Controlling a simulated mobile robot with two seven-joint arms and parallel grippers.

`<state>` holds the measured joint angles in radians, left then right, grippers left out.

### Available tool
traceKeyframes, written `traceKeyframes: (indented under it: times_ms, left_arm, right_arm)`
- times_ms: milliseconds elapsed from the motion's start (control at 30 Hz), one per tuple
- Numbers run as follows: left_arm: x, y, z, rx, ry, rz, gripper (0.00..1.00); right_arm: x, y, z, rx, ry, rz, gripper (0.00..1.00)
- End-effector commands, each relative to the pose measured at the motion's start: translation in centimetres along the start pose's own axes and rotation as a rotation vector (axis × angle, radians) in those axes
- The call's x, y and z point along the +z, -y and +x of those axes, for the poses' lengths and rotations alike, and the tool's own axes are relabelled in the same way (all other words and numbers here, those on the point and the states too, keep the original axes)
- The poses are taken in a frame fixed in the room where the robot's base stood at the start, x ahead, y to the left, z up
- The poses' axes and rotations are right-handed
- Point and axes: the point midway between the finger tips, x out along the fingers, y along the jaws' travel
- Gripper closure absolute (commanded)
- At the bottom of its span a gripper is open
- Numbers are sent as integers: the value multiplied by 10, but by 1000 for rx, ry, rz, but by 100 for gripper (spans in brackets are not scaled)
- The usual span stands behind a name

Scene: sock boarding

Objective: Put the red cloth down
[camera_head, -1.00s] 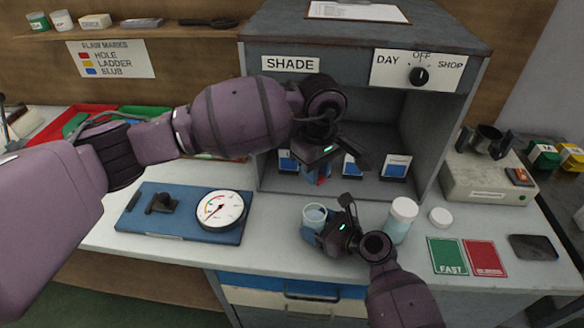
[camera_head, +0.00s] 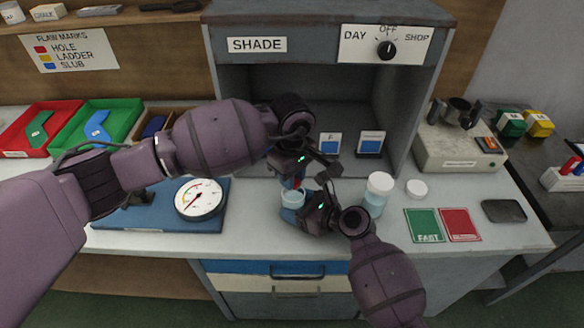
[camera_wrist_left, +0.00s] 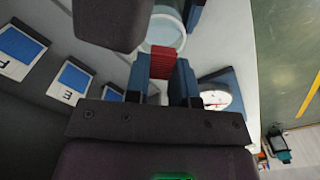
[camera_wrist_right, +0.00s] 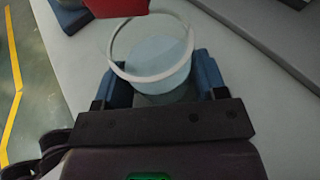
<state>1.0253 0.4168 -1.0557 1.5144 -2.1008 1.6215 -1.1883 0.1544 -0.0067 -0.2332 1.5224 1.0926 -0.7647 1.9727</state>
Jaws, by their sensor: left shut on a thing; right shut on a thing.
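The red cloth (camera_wrist_left: 168,62) is a small folded piece between the blue fingertips of my left gripper (camera_head: 298,178). In the right wrist view the cloth (camera_wrist_right: 117,8) hangs at the near-top edge, above the rim of a clear glass cup (camera_wrist_right: 155,50). The cup holds pale liquid. My right gripper (camera_wrist_right: 157,88) is shut around the cup, which also shows small in the head view (camera_head: 292,199). The cloth overlaps the cup rim in the picture; I cannot tell whether it touches. Most of the cloth is hidden by my left gripper in the head view.
The grey shade booth (camera_head: 260,110) stands behind, with cards on its floor. A gauge (camera_head: 199,199) on a blue board is to the left. Green (camera_head: 422,225) and red cards lie at the front right.

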Motion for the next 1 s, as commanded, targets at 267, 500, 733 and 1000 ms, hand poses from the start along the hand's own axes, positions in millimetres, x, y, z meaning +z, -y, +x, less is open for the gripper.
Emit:
traceKeyframes:
  times_ms: [267,500,733,1000]
  left_arm:
    - [0,0,7,1,0,2,98]
    - [0,0,7,1,0,1,72]
    - [0,0,7,1,0,1,47]
    - [0,0,6,1,0,1,47]
  right_arm:
    - [0,0,0,1,0,0,48]
    - [0,0,0,0,0,0,48]
    - [0,0,0,1,0,0,48]
    - [0,0,0,0,0,0,48]
